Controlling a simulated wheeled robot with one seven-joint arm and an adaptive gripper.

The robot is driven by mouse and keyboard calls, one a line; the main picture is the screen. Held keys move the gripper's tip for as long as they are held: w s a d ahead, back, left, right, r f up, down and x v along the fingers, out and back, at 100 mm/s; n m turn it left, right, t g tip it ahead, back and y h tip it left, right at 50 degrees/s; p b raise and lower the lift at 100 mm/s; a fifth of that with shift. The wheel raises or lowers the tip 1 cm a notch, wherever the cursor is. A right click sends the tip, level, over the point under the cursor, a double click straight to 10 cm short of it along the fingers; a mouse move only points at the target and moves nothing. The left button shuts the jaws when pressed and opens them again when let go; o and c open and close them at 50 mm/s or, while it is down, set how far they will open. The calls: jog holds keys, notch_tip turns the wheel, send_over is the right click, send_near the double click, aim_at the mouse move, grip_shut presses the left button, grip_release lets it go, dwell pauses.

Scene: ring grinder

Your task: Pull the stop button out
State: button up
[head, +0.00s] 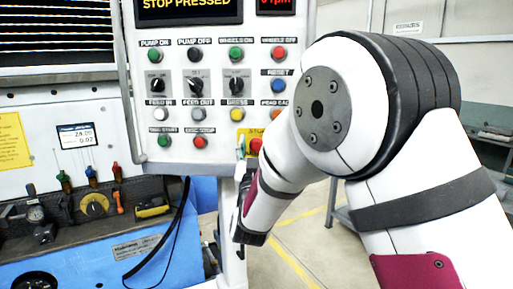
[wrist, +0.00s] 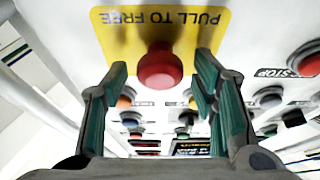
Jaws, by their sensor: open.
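The stop button is a red mushroom button (wrist: 160,68) on a yellow plate (wrist: 120,32) lettered "PULL TO FREE", upside down in the wrist view. In the head view the button (head: 256,145) shows at the lower right of the control panel, partly hidden by my arm. My gripper (wrist: 160,80) is open, its green-padded fingers on the left and right of the button. I cannot tell whether either finger touches it. In the head view my gripper (head: 241,160) is small and mostly hidden behind my wrist. The panel display (head: 190,5) reads "STOP PRESSED".
The control panel (head: 140,125) carries rows of coloured buttons and black knobs above and left of the stop button. A dark tool ledge (head: 100,205) with small tools is at the left. Free floor (head: 300,235) with yellow lines lies beyond my arm.

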grip_shut()
jog(key=shift+s, duration=0.6)
grip_release()
jog(key=shift+s, duration=0.1)
jog(key=v, duration=1.2)
